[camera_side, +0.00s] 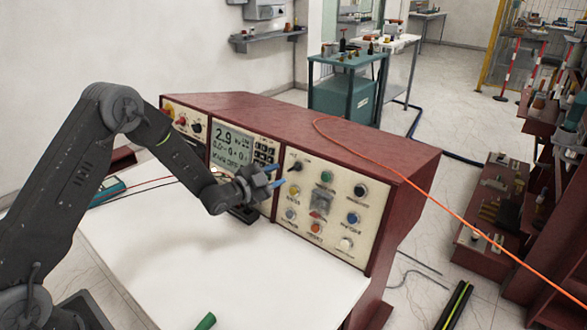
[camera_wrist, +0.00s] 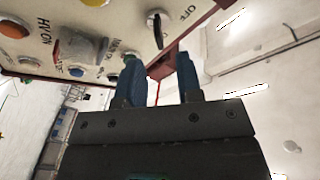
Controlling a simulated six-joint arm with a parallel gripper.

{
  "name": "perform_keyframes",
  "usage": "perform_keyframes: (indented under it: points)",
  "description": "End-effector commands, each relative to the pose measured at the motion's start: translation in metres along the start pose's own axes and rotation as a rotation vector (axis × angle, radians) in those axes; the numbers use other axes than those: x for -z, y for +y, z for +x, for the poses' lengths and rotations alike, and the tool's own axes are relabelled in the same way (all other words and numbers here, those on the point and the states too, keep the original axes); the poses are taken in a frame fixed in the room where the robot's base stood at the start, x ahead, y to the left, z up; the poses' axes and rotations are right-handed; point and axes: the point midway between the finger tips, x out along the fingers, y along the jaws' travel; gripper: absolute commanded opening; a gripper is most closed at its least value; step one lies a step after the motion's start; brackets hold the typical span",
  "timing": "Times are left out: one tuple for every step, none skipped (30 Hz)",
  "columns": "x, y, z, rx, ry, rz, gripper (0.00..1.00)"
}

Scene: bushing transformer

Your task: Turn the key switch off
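The key switch (camera_wrist: 157,28) shows in the wrist view as a dark, flat key on a pale round base. It sits on the cream panel, with an "OFF" label to its right. In the side view, what looks like the same switch (camera_side: 296,166) is at the upper left of the right-hand panel. My gripper (camera_side: 272,175) is in front of that panel's left edge, a little left of the switch. Its two blue fingers are apart and empty, as the wrist view (camera_wrist: 158,62) also shows. The key appears beyond the fingertips, not between them.
The red console (camera_side: 330,135) carries several buttons and a display (camera_side: 231,146). A white worktop (camera_side: 220,260) lies in front, mostly clear. A blue-green meter (camera_side: 108,190) lies at its left. An orange cable (camera_side: 440,205) runs across the console to the lower right.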

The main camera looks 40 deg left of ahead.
Motion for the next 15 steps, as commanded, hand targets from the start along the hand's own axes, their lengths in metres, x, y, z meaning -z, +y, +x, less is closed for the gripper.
perform_keyframes:
  points:
    - [0.001,0.001,0.011,-0.001,0.004,0.0,0.33]
    - [0.0,0.001,0.017,-0.001,0.003,0.0,0.33]
    - [0.001,0.001,0.024,0.0,0.003,0.0,0.33]
    - [0.001,0.001,0.029,-0.001,0.003,-0.001,0.33]
    - [0.001,0.001,0.034,0.0,0.003,-0.001,0.33]
    - [0.001,0.001,0.04,0.0,0.002,-0.001,0.33]
    - [0.001,0.001,0.044,0.0,0.002,-0.001,0.33]
    - [0.001,0.0,0.047,0.001,0.003,-0.001,0.33]
    - [0.0,0.001,0.051,0.0,0.001,-0.001,0.33]
    - [0.0,0.001,0.054,0.0,0.001,-0.002,0.33]
    - [0.0,0.001,0.056,0.0,0.001,-0.002,0.33]
    - [0.001,0.0,0.059,0.0,0.002,-0.002,0.33]
    - [0.001,0.0,0.06,0.0,0.002,-0.002,0.33]
    - [0.001,0.0,0.061,0.0,0.002,-0.002,0.33]
    - [0.001,0.0,0.062,0.0,0.001,-0.002,0.33]
